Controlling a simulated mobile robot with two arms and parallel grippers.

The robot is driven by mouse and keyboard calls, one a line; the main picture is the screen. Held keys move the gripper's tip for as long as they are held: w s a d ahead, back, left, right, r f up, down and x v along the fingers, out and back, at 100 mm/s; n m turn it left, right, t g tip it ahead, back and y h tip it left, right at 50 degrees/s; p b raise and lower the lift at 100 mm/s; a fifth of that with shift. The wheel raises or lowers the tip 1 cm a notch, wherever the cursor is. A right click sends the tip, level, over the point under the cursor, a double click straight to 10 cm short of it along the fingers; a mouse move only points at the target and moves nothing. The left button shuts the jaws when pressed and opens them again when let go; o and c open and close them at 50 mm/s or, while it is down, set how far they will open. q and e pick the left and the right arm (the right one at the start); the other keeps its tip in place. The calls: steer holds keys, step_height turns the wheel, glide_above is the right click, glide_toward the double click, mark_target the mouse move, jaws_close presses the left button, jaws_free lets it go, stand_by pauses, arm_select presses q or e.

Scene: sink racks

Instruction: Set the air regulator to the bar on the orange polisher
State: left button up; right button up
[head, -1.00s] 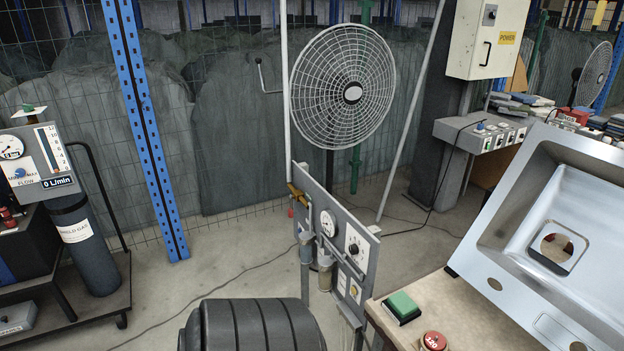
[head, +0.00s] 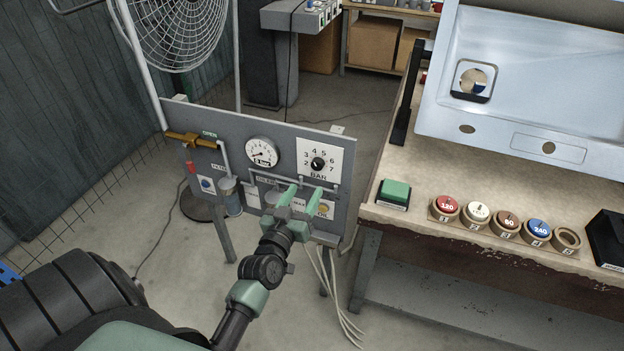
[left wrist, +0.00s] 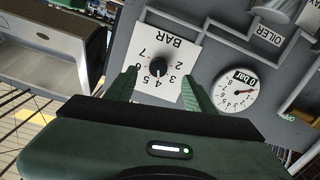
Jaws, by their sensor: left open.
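The air regulator knob (head: 318,164) is black, on a white BAR dial plate (head: 334,151) numbered 2 to 7, upper right on the grey panel. The knob also shows in the left wrist view (left wrist: 158,67), upside down; I cannot tell surely which number it points to. My left gripper (head: 301,192) is open and empty in front of the panel, its green fingers below the dial in the head view. In the left wrist view the fingers (left wrist: 157,80) stand either side of the knob, apart from it. No orange polisher is identifiable. My right gripper is not in view.
A round gauge (head: 262,152) left of the dial reads 0 bar in the wrist view. A brass valve handle (head: 190,140) is at the panel's left. The bench (head: 420,172) at right holds a green button (head: 395,193), several numbered discs and a metal sink (head: 560,95).

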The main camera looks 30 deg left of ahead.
mark_target(316, 167)
arm_select(q)
steer(key=x, duration=0.5)
steer(key=r+x, duration=0.1)
steer(key=x, duration=0.2)
steer(key=shift+r, duration=0.1)
jaws_close()
